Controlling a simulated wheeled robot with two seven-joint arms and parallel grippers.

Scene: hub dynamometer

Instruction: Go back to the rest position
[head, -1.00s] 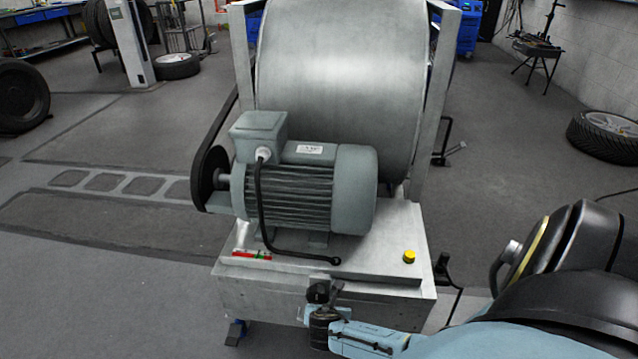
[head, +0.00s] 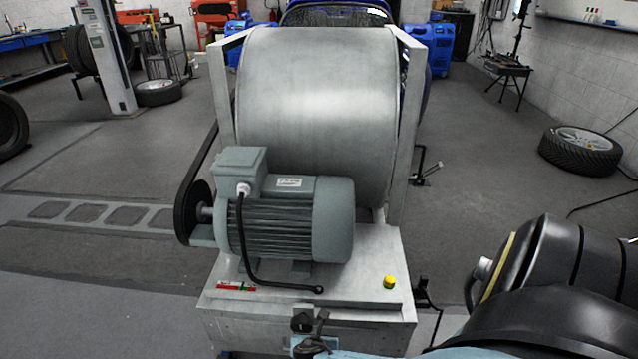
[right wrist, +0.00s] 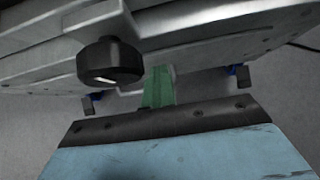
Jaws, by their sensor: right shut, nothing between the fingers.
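The hub dynamometer has a large grey drum (head: 315,110) between upright posts, with a grey-green motor (head: 285,215) in front on a metal base (head: 350,290). My right arm comes in from the lower right. Its light blue right gripper (head: 313,346) is at the bottom edge, close to the black knob (head: 302,320) on the base's front. In the right wrist view the knob (right wrist: 110,62) stands beyond the gripper body, left of the green finger part (right wrist: 158,88). The right gripper is shut and empty. Contact with the knob cannot be told. My left gripper is not in view.
A yellow button (head: 390,283) and a red-green strip (head: 237,287) sit on the base top. A tyre (head: 580,150) lies on the floor at right, and another tyre (head: 158,92) lies at the back left. Open floor lies on both sides of the machine.

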